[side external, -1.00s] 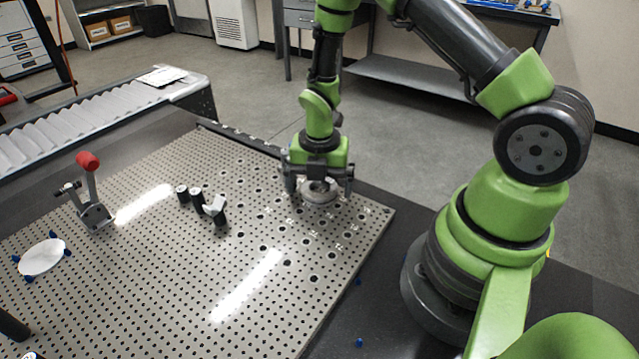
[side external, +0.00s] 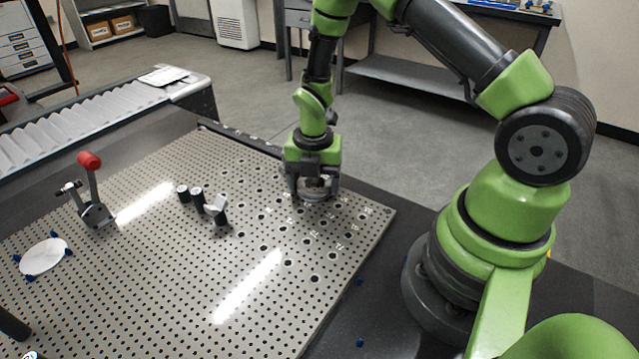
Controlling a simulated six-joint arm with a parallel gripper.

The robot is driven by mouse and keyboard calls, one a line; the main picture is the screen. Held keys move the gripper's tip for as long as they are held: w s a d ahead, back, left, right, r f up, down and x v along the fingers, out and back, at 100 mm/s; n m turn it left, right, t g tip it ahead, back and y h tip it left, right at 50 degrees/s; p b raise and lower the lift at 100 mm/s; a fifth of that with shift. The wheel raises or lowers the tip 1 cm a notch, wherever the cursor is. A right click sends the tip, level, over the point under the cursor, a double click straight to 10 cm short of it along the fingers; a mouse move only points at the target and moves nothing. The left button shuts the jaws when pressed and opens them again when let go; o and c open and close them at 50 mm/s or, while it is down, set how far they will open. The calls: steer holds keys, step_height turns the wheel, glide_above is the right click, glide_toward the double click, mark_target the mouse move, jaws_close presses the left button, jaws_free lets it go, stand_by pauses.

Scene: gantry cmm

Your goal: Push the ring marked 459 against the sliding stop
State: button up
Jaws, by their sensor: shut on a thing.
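My gripper (side external: 314,188) is shut on a pale metal ring (side external: 314,195) at the back right of the perforated plate. The fingers stand on either side of the ring and hide part of it. The ring is at or just above the plate; I cannot tell which. Its marking cannot be read. A grey piece on a dark post (side external: 217,209) stands left of my gripper, apart from the ring. It may be the sliding stop, but I cannot be sure.
A red-knobbed lever clamp (side external: 92,195) and a white disc (side external: 44,257) with blue pins are at the left. The perforated plate (side external: 160,265) is clear at its front middle. Small numbers mark its right holes.

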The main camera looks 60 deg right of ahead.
steer(key=shift+w+d, duration=0.25)
steer(key=shift+w, duration=0.55)
steer(key=shift+w+d, duration=0.2)
steer(key=shift+w, duration=0.6)
steer(key=o, duration=1.2)
step_height(320, 180, up, 10)
